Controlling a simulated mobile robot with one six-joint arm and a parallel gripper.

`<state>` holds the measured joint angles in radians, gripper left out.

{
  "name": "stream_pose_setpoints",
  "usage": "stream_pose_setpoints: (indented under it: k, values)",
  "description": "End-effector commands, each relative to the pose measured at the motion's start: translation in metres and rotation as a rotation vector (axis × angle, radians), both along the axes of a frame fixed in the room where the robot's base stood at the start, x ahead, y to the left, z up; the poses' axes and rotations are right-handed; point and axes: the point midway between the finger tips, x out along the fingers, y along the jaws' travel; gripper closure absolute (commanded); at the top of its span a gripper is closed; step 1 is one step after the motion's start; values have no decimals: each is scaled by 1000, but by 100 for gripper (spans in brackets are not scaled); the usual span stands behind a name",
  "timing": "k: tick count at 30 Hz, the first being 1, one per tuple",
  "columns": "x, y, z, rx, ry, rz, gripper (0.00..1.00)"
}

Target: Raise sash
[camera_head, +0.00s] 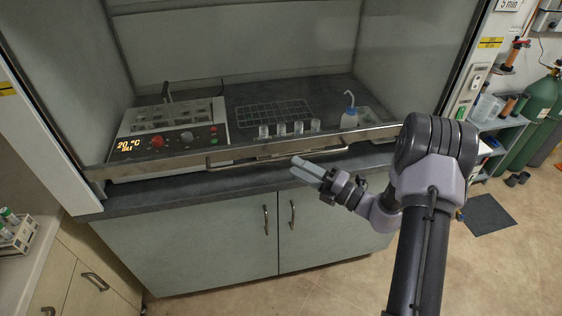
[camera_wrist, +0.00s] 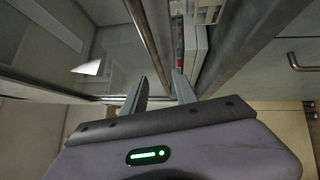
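The fume hood's glass sash has a metal bottom rail (camera_head: 120,170) running across the hood just above the worktop's front edge. A bar handle (camera_head: 225,166) sticks out along the rail. My gripper (camera_head: 300,167) is in front of the rail near the handle's right half, with its fingers pointing left toward it. In the wrist view my gripper (camera_wrist: 162,88) has its two fingers apart with nothing held between them. A metal bar (camera_wrist: 150,40) runs toward the fingertips there. I cannot tell whether they touch it.
Inside the hood stand a hot-plate unit (camera_head: 165,135) with a lit display, several small beakers (camera_head: 281,129) and a wash bottle (camera_head: 349,118). Cabinet doors (camera_head: 200,240) with handles lie below. Green gas cylinders (camera_head: 540,105) stand at the right; a tube rack (camera_head: 15,235) is at the left.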

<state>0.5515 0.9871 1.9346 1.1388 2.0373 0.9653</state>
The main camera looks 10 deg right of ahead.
Motion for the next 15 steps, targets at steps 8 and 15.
stream_pose_setpoints:
  k: [8,15]
  values:
    - [35,37,6,-2,-1,3,66]
    - [42,43,9,0,0,1,66]
